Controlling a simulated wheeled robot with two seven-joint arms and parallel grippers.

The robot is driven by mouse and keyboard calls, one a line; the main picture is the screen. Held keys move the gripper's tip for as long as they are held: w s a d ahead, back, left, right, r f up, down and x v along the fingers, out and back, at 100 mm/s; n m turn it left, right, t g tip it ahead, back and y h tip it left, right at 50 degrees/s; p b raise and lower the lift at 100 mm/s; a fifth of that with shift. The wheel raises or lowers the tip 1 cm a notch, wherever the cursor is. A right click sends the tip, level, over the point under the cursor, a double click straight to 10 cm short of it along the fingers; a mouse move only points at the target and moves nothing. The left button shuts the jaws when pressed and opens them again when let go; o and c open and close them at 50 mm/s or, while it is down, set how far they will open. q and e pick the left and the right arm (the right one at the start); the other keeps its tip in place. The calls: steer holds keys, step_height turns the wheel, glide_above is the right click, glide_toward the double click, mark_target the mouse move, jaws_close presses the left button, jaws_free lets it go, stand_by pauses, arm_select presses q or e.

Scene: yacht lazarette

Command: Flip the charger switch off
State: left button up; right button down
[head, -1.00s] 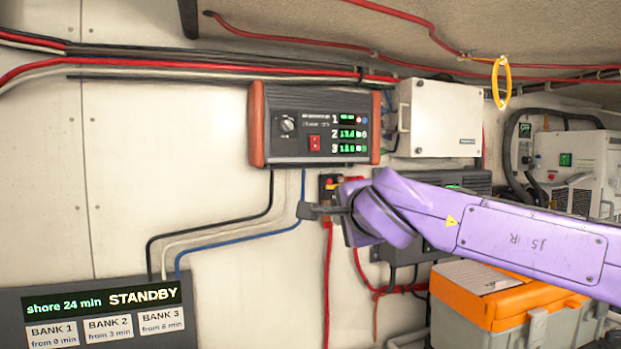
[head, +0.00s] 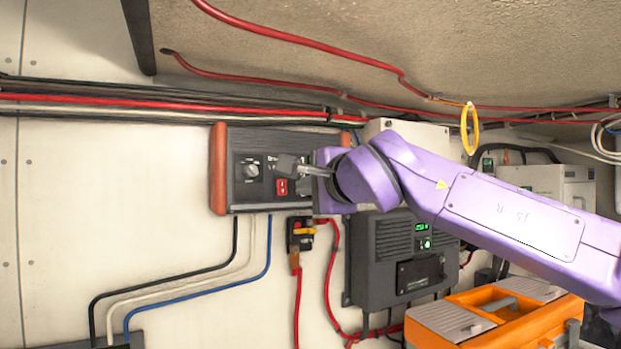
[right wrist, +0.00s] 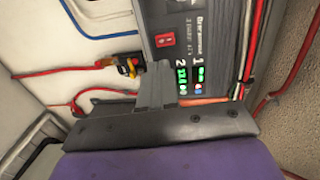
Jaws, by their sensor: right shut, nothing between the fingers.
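The charger (head: 218,180) is a dark box with orange-red end caps, fixed to the white wall; it also shows in the right wrist view (right wrist: 205,12). Its red rocker switch (head: 281,187) sits low on the panel, right of a round knob (head: 251,171). The switch also shows in the right wrist view (right wrist: 164,40). My right gripper (head: 284,165) is shut and empty, in front of the panel just above the switch in the head view. I cannot tell whether it touches the panel. My arm hides the charger's right side and displays in the head view. My left gripper is out of view.
Red and black cables (head: 170,105) run along the wall above the charger. A red-yellow breaker (head: 300,233) and a dark grey unit (head: 385,262) are below it. An orange toolbox (head: 520,320) stands lower right. A yellow loop (head: 469,128) hangs from a ceiling cable.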

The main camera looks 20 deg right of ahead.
mark_target(281, 192)
steer(key=p+x, duration=0.3)
steer(key=x, duration=0.5)
steer(key=shift+w+a+r+p, duration=0.1)
steer(key=shift+w+p, duration=0.2)
steer(key=shift+w, duration=0.05)
steer(key=shift+w+a+f, duration=0.1)
steer(key=shift+w+f, duration=0.15)
steer(key=shift+w, duration=0.35)
